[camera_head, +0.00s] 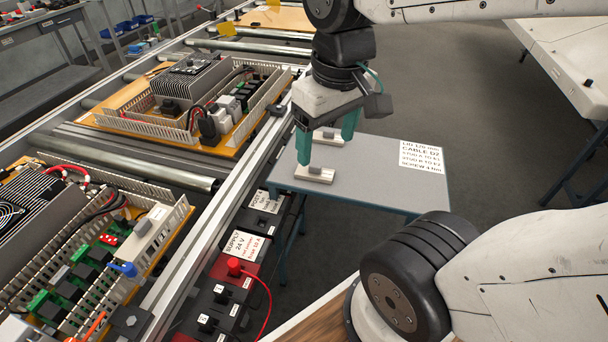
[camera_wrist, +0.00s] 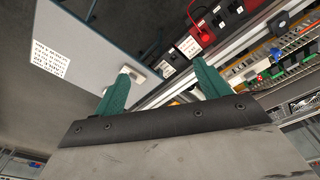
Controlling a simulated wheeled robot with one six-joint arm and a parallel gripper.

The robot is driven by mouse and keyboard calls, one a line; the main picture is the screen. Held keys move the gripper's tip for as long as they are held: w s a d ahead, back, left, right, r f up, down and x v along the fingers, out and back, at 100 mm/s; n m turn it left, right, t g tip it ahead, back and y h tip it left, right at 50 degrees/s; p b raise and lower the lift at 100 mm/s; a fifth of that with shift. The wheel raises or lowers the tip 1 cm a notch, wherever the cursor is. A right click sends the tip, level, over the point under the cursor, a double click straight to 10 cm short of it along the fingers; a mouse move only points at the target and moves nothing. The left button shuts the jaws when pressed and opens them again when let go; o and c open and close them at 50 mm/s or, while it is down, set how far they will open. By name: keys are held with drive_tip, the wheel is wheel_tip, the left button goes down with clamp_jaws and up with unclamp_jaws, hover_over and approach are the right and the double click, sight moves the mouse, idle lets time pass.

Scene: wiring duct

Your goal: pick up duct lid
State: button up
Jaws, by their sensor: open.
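Two short pale lids, each with a grey block on top, lie on a small grey side table (camera_head: 375,180). The nearer lid (camera_head: 315,175) is near the table's left edge, and the farther lid (camera_head: 327,137) is just behind it. My gripper (camera_head: 326,146) is open and empty, with green fingers pointing down over this part of the table. The near finger overlaps the nearer lid in the head view; contact cannot be told. In the wrist view, my gripper (camera_wrist: 163,70) shows spread fingers, with a pale lid (camera_wrist: 138,69) beside the left fingertip, partly hidden.
A printed label (camera_head: 422,156) lies on the table's right. To the left, a roller conveyor's metal rail (camera_head: 225,185) runs close to the table. Panels with slotted wiring ducts (camera_head: 262,110) sit on it. A red-and-black supply box (camera_head: 235,270) stands in front. The table's middle is clear.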

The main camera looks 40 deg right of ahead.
drive_tip(key=w+d+f+n, duration=0.1)
drive_tip(key=w+d+f, duration=0.1)
drive_tip(key=w, duration=0.3)
drive_tip(key=w+d+f+n, duration=0.1)
drive_tip(key=w+d+f, duration=0.1)
drive_tip(key=w, duration=0.3)
drive_tip(key=n+g, duration=0.1)
drive_tip(key=n, duration=0.4)
hover_over(315, 165)
drive_tip(key=f, duration=2)
drive_tip(key=shift+a+f, duration=0.2)
drive_tip(key=shift+a, duration=0.2)
drive_tip(key=f, duration=0.8)
drive_tip(key=shift+s+d+f, duration=0.1)
drive_tip(key=shift+d+f, duration=0.2)
drive_tip(key=shift+d, duration=0.05)
drive_tip(key=c, duration=1)
